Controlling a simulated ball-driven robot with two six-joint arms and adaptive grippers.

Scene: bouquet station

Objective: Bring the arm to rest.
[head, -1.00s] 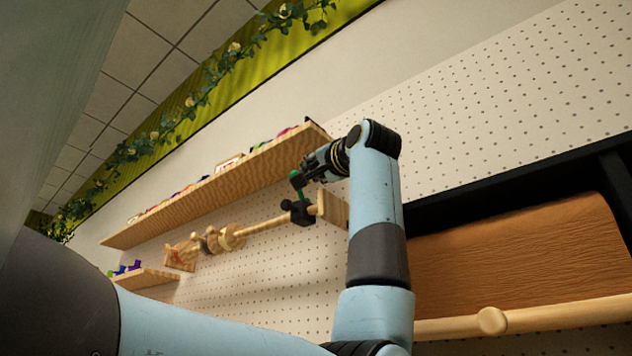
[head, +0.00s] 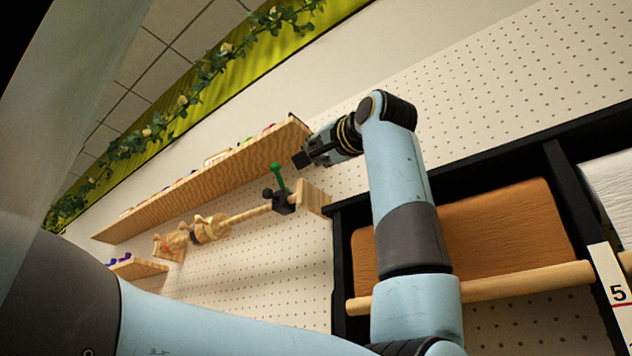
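My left arm comes in from the left and bends up to my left gripper (head: 303,159). The gripper is dark and points left, close to the right end of the wooden shelf in the picture. It is small and seen from the side, so I cannot tell whether its fingers are open or shut. No held object shows in it. A green handle (head: 279,178) on a black clamp (head: 284,201) stands just below and left of the gripper, with a visible gap. My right gripper is not in view.
The long shelf (head: 205,190) holds small coloured items. A black rack (head: 338,275) with a brown paper roll (head: 480,235) is behind my forearm. Pegboard fills the wall.

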